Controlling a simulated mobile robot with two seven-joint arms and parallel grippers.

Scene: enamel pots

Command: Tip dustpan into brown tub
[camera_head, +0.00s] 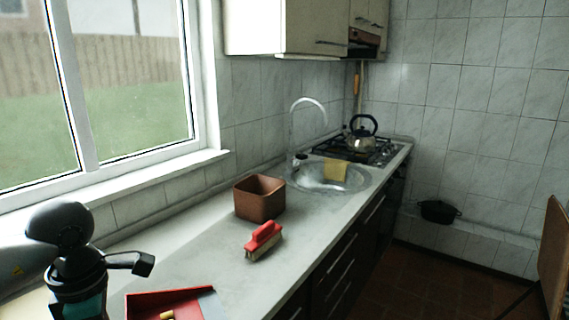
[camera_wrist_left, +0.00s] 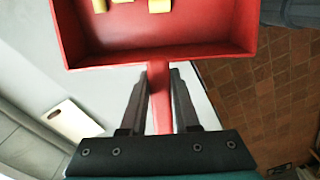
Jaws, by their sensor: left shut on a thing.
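The red dustpan (camera_wrist_left: 155,50) fills the top of the left wrist view, with several yellow pieces (camera_wrist_left: 160,5) inside it. My left gripper (camera_wrist_left: 162,82) is shut on its red handle. In the head view the dustpan (camera_head: 160,302) shows at the bottom edge, partly cut off, with a yellow piece (camera_head: 167,315) in it. The brown tub (camera_head: 259,198) stands upright on the counter, farther back and to the right of the dustpan, apart from it. Its inner floor is hidden. My right gripper is in neither view.
A red brush (camera_head: 264,240) lies on the counter (camera_head: 205,255) between the dustpan and the tub. Behind the tub are a sink (camera_head: 310,180) with a yellow cloth (camera_head: 336,169), a tap (camera_head: 309,101) and a kettle (camera_head: 362,138) on the hob. The window (camera_head: 130,80) is at left.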

